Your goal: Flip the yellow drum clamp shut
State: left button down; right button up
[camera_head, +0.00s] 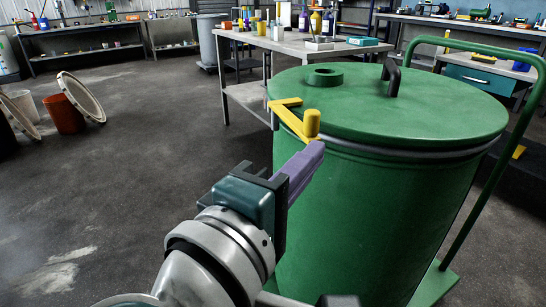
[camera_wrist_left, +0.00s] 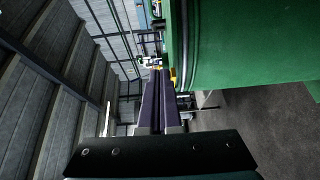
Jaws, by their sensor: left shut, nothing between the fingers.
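The yellow drum clamp (camera_head: 291,118) is at the near left rim of a green drum (camera_head: 372,215). It has a flat, bent arm and a short upright knob (camera_head: 312,123). In the left wrist view the shut fingers (camera_wrist_left: 159,76) point toward a small yellow part (camera_wrist_left: 172,77) beside the drum wall. The rest of the clamp is hidden there.
The green lid (camera_head: 440,112) carries a black handle (camera_head: 391,77) and a round bung. A green tubular cart handle (camera_head: 514,140) stands right of the drum. A cluttered workbench (camera_head: 270,42) stands behind. The floor to the left is clear nearby.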

pick_arm(q)
jog(key=s+d, duration=0.1)
jog(key=s, duration=0.5)
jog(key=shift+s+r+p, duration=0.3)
pick_arm(e)
jog(key=shift+w+d+r, duration=0.5)
jog(key=shift+d+r, duration=0.2)
jog(key=shift+d, duration=0.1)
pick_arm(q)
jog(key=shift+r, duration=0.1)
pick_arm(e)
jog(key=shift+r, duration=0.1)
